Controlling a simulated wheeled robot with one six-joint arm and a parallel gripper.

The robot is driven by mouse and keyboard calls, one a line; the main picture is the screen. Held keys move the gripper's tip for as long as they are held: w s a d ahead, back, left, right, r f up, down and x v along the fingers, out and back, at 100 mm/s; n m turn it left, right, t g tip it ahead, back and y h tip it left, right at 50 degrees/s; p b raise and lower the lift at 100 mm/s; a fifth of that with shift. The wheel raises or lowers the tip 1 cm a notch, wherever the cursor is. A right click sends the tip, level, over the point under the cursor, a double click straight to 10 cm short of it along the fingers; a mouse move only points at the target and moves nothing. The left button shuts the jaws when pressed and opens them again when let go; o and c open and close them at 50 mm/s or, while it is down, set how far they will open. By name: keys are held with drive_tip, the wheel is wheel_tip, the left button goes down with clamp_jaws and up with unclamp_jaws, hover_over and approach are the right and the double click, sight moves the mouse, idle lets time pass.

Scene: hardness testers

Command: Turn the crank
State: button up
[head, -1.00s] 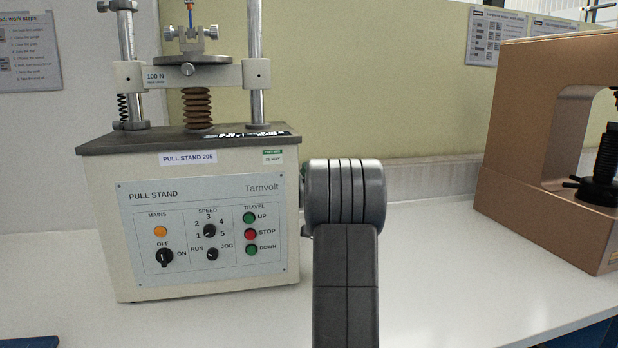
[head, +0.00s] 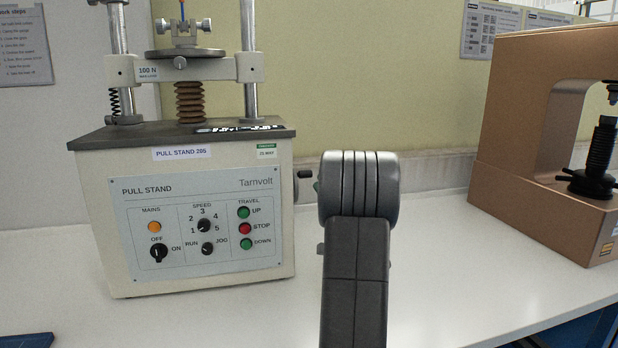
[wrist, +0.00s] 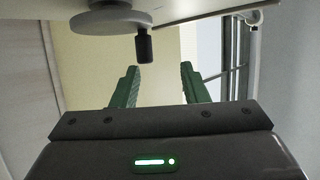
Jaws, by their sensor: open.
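The crank shows in the wrist view as a pale round disc (wrist: 112,21) with a short dark handle (wrist: 146,45) sticking out from it. My gripper (wrist: 158,68) is open, with its two green fingers apart and nothing between them. The handle lies just beyond the fingertips, closer to the left finger, and I see no contact. In the head view a small dark knob (head: 305,173) shows at the right side of the pull stand (head: 205,225).
A brown tester (head: 490,150) stands at the right of the white bench (head: 450,270). The bench between it and the pull stand is clear apart from my arm. A blue object (head: 25,341) lies at the lower left edge. A wall (head: 400,80) stands behind.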

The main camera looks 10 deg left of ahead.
sight(306, 173)
drive_tip(key=s+d, duration=0.5)
drive_tip(key=d, duration=0.2)
idle(0.5)
drive_tip(key=w+a+r, duration=0.1)
drive_tip(key=w+a, duration=0.1)
drive_tip(key=a, duration=0.2)
drive_tip(key=w+a, duration=0.3)
drive_tip(key=a, duration=0.1)
drive_tip(key=w+a+r, duration=0.1)
drive_tip(key=w+a, duration=0.2)
drive_tip(key=a, duration=0.1)
drive_tip(key=shift+w+r, duration=0.2)
drive_tip(key=shift+r, duration=0.1)
drive_tip(key=shift+w+a+r, duration=0.3)
drive_tip(key=shift+r, duration=0.2)
